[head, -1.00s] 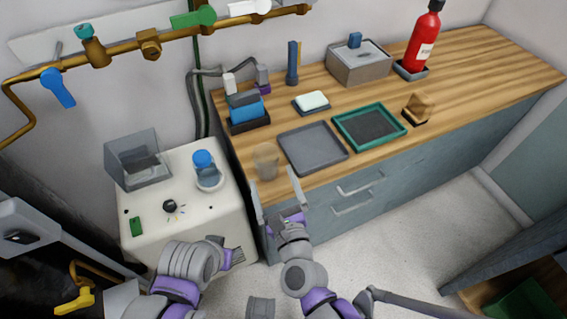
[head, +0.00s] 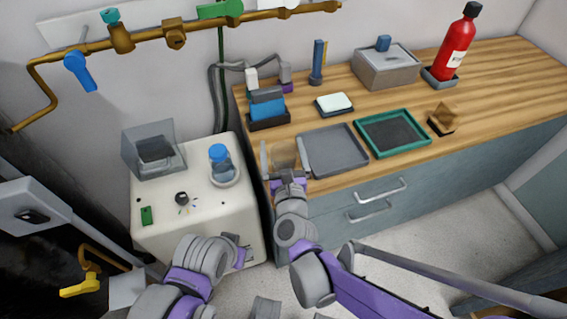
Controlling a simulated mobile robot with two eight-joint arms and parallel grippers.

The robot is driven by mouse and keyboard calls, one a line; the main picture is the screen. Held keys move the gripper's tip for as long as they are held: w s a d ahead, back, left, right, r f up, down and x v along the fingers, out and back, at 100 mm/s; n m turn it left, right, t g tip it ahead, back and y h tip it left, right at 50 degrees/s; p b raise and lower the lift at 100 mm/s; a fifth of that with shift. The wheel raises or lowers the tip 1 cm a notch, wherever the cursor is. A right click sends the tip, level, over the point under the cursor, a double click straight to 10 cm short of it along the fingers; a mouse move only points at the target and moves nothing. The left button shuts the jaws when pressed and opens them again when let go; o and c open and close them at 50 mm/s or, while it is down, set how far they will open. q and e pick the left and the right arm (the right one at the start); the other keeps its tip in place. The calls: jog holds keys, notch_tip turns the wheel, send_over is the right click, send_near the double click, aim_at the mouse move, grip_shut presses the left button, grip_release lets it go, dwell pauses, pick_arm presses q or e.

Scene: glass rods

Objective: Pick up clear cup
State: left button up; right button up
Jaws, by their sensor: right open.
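The clear cup (head: 284,150) stands on the wooden counter at its near left corner, left of the grey tray. My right gripper (head: 284,160) is open, with one finger on the left of the cup and the other on its right. The palm is at the cup's near side and hides its lower part. I cannot tell whether the fingers touch it. My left gripper (head: 240,252) is low in front of the white machine, partly hidden by its own arm; its jaws are not clear.
The grey tray (head: 350,172) lies close to the right finger, with a green-rimmed tray (head: 426,149) beyond it. A blue-capped bottle (head: 219,153) stands on the white machine (head: 155,205) to the left. A blue object in a dark holder (head: 268,124) is behind the cup.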

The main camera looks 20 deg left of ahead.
jog(key=shift+w+a, duration=0.1)
jog(key=shift+w, duration=0.1)
jog(key=shift+r, duration=0.1)
jog(key=c, duration=1.2)
